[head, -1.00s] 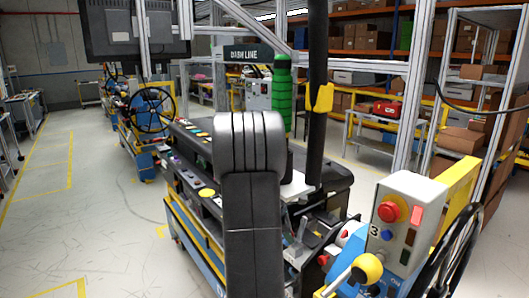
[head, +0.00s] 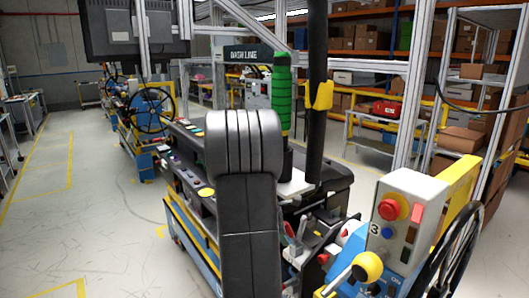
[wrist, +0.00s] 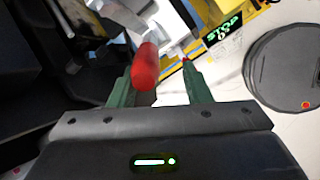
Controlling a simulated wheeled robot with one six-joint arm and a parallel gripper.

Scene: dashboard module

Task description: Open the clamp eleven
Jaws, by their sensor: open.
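A red, rounded clamp handle (wrist: 146,66) shows in the wrist view, between the green fingers of my gripper (wrist: 163,74). The fingers are open, one on each side of the handle. The handle lies nearer the left finger; whether it touches that finger I cannot tell. No number can be read on this clamp. In the head view my black arm covers the middle of the dashboard module (head: 190,160), and my gripper is hidden there. The clamp cannot be made out for certain in that view.
A grey control box (head: 398,220) with a red button and a yellow-knobbed lever (head: 367,267) stands right of my arm. A green ribbed bottle-like part (head: 282,95) and a dark post (head: 317,90) rise behind. A black steering wheel (head: 460,245) is far right. Floor at left is clear.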

